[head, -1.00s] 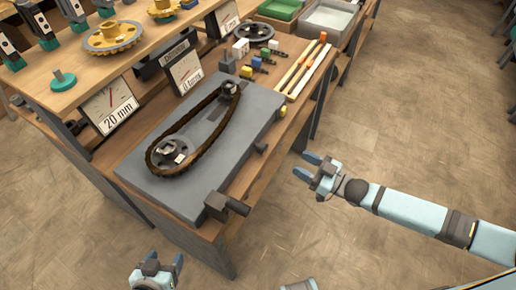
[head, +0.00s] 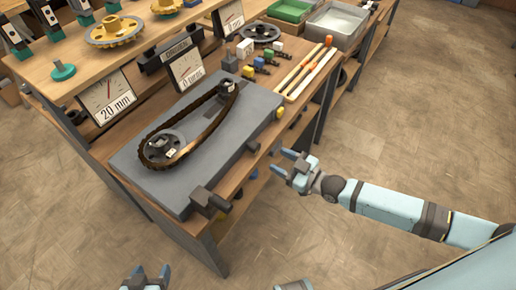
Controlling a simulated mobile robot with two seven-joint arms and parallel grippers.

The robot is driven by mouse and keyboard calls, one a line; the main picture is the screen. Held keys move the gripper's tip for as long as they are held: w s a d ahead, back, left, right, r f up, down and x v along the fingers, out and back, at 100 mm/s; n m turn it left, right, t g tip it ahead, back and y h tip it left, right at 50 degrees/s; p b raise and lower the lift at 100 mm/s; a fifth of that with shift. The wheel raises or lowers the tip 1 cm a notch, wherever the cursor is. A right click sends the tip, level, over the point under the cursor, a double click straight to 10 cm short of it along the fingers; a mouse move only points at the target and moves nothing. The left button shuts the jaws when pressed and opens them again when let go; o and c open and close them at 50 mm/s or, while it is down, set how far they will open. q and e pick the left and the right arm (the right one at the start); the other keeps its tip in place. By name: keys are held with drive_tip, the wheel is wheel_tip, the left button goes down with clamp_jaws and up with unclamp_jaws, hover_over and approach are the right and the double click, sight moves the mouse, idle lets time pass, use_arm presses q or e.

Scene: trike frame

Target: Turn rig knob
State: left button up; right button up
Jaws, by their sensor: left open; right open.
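The rig is a grey plate (head: 205,156) on the bench with a brown chain (head: 199,143) looped around two sprockets. A dark block with a stubby cylindrical knob (head: 215,202) sticks out at its front corner. A smaller dark knob (head: 252,146) and a yellow one (head: 279,113) sit along its right edge. I cannot tell for sure which is the rig knob. My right gripper (head: 279,162) is open and empty, just right of the bench edge near the small dark knob, apart from it. My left gripper (head: 149,272) is open at the bottom edge, partly cut off, in front of the bench.
A gauge reading 20 mm (head: 107,98) and a turns gauge (head: 188,69) stand behind the rig. An upper shelf holds yellow gears (head: 114,31). Small coloured blocks, long sticks (head: 305,72) and bins (head: 338,20) lie further back. The floor at right is open.

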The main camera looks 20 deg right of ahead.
sight(258, 149)
drive_tip(key=x, duration=0.8)
drive_tip(key=shift+c, duration=0.2)
drive_tip(key=c, duration=0.6)
